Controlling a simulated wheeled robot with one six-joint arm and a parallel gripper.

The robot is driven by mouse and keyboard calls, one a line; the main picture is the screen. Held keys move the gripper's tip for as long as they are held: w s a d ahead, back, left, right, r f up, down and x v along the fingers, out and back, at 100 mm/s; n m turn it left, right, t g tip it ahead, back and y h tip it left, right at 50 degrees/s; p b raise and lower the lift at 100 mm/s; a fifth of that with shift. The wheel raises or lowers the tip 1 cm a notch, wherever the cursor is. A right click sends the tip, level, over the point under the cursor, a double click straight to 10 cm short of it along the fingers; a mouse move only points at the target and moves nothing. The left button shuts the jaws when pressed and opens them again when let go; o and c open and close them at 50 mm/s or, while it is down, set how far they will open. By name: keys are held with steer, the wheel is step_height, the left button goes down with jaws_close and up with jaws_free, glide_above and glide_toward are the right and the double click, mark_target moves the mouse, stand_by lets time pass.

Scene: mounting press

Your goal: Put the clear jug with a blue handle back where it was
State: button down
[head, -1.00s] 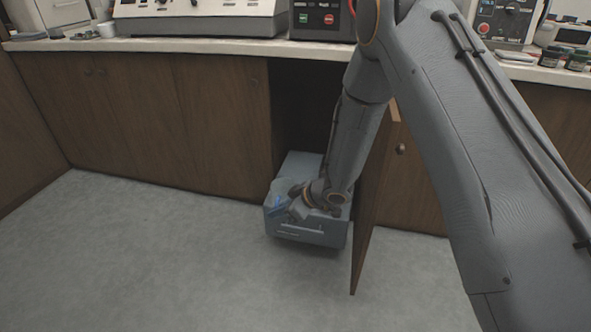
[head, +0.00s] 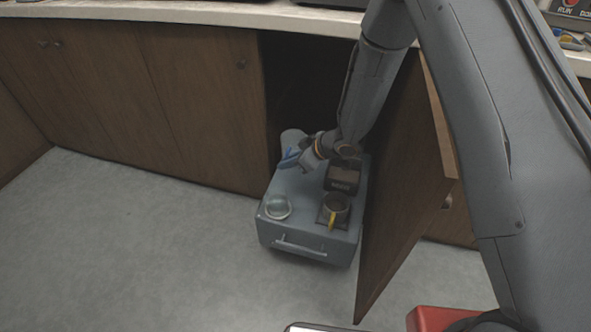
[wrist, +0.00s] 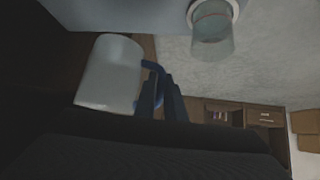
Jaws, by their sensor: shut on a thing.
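The clear jug (head: 292,137) is at the far left edge of the grey-blue pull-out unit's top (head: 300,185), near the cabinet opening. My gripper (head: 297,158) is shut on its blue handle (head: 287,155). In the wrist view the jug (wrist: 108,75) looks pale and cloudy, with the blue handle (wrist: 150,68) between my gripper's fingers (wrist: 165,100). I cannot tell whether the jug touches the unit's top. My wrist hides part of the handle.
A clear round vessel (head: 278,207) stands at the unit's front left. An open cabinet door (head: 405,190) borders the right side. A red object (head: 440,318) is at the bottom edge.

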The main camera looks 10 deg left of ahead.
steer(key=shift+w+f+b, duration=0.1)
steer(key=shift+f+b, duration=1.1)
steer(key=shift+f, duration=3.75)
steer(key=shift+f, duration=0.1)
steer(key=c, duration=1.8)
jaws_free()
steer(key=shift+c, duration=0.2)
steer(key=p+v, duration=0.2)
steer(key=v, duration=0.5)
steer(key=shift+d+r, duration=0.2)
steer(key=shift+r, duration=0.05)
